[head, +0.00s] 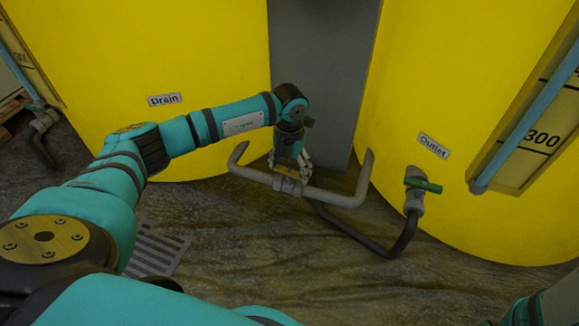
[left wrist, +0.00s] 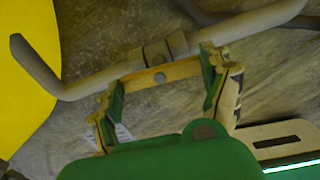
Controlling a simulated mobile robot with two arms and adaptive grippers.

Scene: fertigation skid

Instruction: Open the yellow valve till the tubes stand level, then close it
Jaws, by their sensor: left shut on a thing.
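The yellow valve (head: 286,170) sits midway on the grey cross pipe (head: 337,198) between the two yellow tanks. My left gripper (head: 289,165) reaches down to it and is shut on its handle. In the left wrist view, the yellow handle (left wrist: 160,75) spans between the two fingers and looks roughly parallel to the pipe. A blue sight tube (head: 525,120) runs up the right tank beside a scale marked 300. Another blue tube (head: 18,75) shows at the far left. Neither tube's liquid level can be made out. My right gripper is out of view.
The left tank (head: 200,60) is labelled Drain, the right tank (head: 440,80) Outlet. A green-handled valve (head: 423,185) with a dark hose (head: 370,245) stands below the Outlet label. A grey panel (head: 320,70) stands behind the pipe. A floor grate (head: 155,250) lies beside my left arm.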

